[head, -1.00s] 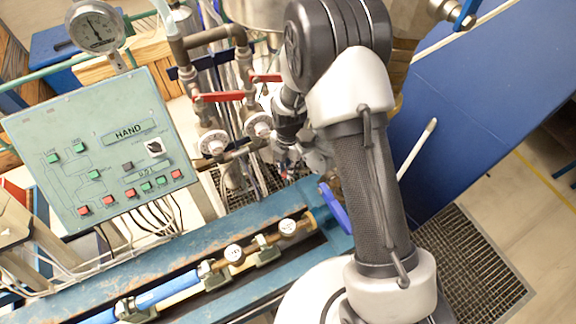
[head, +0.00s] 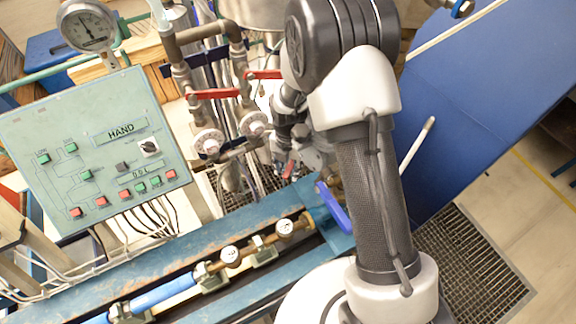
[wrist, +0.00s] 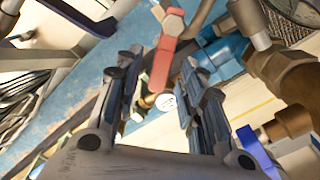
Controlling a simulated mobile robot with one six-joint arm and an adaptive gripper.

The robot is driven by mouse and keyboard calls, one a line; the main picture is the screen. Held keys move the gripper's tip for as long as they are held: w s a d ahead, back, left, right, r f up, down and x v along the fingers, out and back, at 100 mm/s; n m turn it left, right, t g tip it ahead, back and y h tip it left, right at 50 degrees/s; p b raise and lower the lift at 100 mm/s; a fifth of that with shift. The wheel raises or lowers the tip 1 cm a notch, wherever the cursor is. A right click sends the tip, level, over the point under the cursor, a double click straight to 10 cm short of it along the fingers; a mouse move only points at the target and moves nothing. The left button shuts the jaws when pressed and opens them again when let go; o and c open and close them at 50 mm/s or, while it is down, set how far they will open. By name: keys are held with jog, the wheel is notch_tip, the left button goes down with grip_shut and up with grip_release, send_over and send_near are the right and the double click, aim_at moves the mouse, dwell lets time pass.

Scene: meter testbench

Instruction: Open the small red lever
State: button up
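In the wrist view the small red lever (wrist: 166,62) shows between the two fingers of my gripper (wrist: 158,78), slanting down from a rounded top end. The fingers are spread apart with visible gaps to the lever, so the gripper is open. Whether a finger touches it lower down I cannot tell. In the head view the small red lever (head: 289,169) is a small red patch beside my gripper (head: 298,166), above the blue bench. My wrist and arm hide much of that area.
Two longer red levers (head: 212,94) (head: 264,75) sit on the pipes at the upper left of my gripper. A blue handle (head: 332,207) is just below right, and also shows in the wrist view (wrist: 257,150). The green control panel (head: 90,150) stands left.

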aim_at(288, 170)
notch_tip(288, 170, up, 12)
dwell(0.6)
jog(key=shift+c, duration=0.6)
